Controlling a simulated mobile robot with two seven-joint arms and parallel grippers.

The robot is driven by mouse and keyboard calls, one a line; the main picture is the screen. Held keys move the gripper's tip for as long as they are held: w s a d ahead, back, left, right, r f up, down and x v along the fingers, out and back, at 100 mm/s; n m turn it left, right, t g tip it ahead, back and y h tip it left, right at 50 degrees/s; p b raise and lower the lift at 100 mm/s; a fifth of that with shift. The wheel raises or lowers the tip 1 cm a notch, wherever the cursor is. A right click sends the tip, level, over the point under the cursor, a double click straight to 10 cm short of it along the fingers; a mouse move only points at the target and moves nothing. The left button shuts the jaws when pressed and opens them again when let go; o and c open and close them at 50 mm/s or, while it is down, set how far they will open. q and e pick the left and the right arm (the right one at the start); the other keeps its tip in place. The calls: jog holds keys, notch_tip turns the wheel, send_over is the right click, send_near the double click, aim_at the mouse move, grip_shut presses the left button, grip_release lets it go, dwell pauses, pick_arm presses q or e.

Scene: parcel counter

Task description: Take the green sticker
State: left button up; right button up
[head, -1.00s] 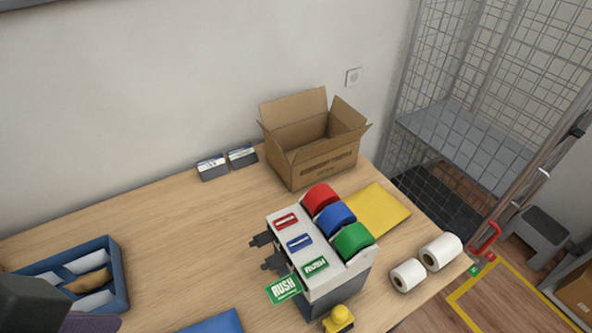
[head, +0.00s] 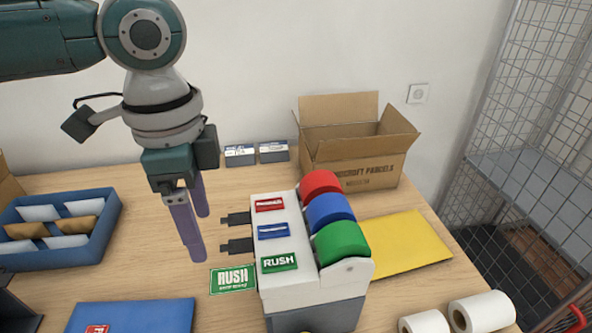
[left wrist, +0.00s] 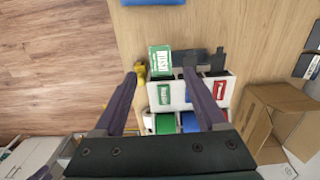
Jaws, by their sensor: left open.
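The green RUSH sticker (head: 233,279) sticks out from the left side of the label dispenser (head: 286,222), at its front lane. It also shows in the left wrist view (left wrist: 160,62), where it appears between my finger ends. The dispenser has a red roll (head: 320,186), a blue roll (head: 329,211) and a green roll (head: 341,242). My left gripper (head: 200,234) is open and empty, pointing down, above and left of the dispenser and behind the sticker. It does not touch the sticker. My right gripper is not in view.
Two dark label outlets (head: 237,233) jut left from the dispenser behind the sticker. A blue envelope (head: 135,315) lies at the front left, a blue tray (head: 65,256) at the left. A cardboard box (head: 360,160), yellow envelope (head: 405,243) and white rolls (head: 481,312) are around the right side.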

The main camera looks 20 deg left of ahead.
pick_arm(q)
jog(key=b, duration=0.9)
send_over(218, 281)
notch_tip(218, 281, down, 8)
jog(key=shift+f, duration=0.1)
jog(key=shift+f+b, duration=0.3)
jog(key=shift+f, duration=1.25)
jog(key=c, duration=0.6)
